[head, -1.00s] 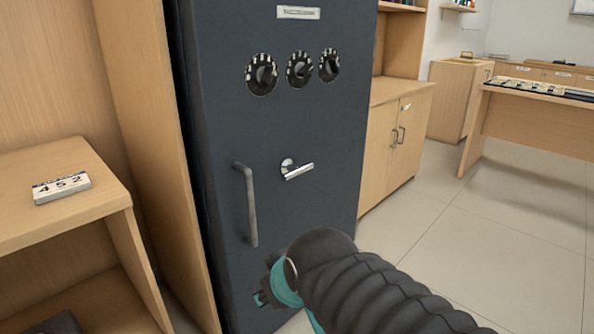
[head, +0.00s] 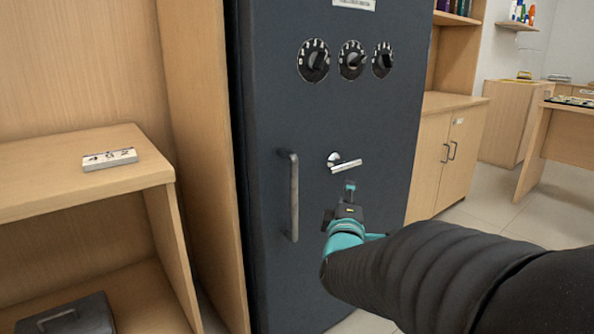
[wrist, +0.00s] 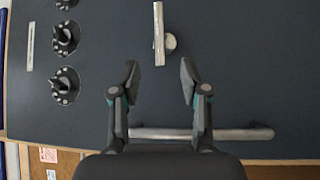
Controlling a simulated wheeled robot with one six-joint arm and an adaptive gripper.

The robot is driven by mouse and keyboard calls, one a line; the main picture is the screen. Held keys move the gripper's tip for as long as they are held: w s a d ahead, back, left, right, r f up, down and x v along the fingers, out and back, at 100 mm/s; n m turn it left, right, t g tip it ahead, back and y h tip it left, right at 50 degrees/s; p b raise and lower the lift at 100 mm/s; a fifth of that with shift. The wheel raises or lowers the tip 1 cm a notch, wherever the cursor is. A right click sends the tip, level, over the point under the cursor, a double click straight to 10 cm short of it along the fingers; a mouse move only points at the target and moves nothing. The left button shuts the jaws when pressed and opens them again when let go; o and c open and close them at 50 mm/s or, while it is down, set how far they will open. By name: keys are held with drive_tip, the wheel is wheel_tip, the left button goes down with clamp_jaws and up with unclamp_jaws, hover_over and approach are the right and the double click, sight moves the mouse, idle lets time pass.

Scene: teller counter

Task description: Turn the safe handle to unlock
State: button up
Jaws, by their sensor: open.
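The dark grey safe (head: 268,80) fills the middle of the head view. Its silver lever handle (head: 346,166) sits below three dials and points right, tilted slightly. In the wrist view the lever (wrist: 159,35) lies beyond the fingertips, in line with the gap between them. My gripper (head: 350,187) is just below the lever in the head view. In the wrist view my gripper (wrist: 160,77) is open and empty, its two fingers apart. It does not appear to touch the lever.
Three black dials (head: 352,60) are above the lever. A vertical grey pull bar (head: 291,195) is left of it and shows close to the fingers in the wrist view (wrist: 200,133). Cabinets (head: 447,150) stand right.

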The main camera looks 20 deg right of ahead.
sight(347, 168)
drive_tip(key=x, duration=1.3)
drive_tip(key=shift+w+d, duration=0.25)
drive_tip(key=shift+w, duration=0.05)
drive_tip(key=shift+r, duration=0.1)
clamp_jaws()
